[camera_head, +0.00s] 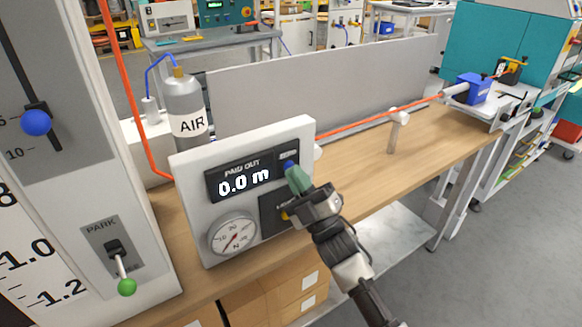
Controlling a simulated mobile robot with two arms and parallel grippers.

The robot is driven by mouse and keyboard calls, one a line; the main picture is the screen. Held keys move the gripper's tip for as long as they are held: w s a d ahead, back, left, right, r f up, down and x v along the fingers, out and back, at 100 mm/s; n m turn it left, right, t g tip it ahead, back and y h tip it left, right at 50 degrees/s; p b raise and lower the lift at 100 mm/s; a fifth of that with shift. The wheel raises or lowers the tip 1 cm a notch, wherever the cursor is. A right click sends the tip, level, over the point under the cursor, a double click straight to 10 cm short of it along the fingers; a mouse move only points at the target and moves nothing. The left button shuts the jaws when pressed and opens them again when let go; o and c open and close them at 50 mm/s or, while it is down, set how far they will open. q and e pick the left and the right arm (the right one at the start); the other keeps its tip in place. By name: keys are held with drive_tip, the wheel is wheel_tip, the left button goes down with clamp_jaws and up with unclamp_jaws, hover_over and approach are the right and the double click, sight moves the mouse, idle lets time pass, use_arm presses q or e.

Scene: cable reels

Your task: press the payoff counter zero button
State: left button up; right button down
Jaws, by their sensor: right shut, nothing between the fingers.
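The payoff counter panel (189,177) is a pale tilted box on the wooden bench. Its black "PAID OUT" display (244,181) reads 0.0 m. A blue button (289,164) shows at the display's upper right, under a small label, partly covered by my gripper. My right gripper (297,179) is shut and empty, with its greenish fingertips at or just in front of the blue button. I cannot tell whether they touch it. A yellow part (284,215) shows lower on the panel, mostly hidden by the gripper. My left gripper is not in view.
A round dial gauge (233,236) sits below the display. A grey cabinet (75,120) with a blue-knobbed slider and green-tipped PARK lever (122,270) stands at left. An AIR bottle (186,110) is behind the panel. An orange cable (370,122) runs along the bench past a white guide post (395,130).

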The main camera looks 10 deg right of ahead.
drive_tip(key=shift+s+d, duration=0.25)
drive_tip(key=shift+s, duration=0.4)
drive_tip(key=s, duration=0.1)
drive_tip(key=s+d+p, duration=0.1)
drive_tip(key=s, duration=0.1)
drive_tip(key=s+p, duration=0.1)
drive_tip(key=shift+s+d, duration=0.35)
idle(0.5)
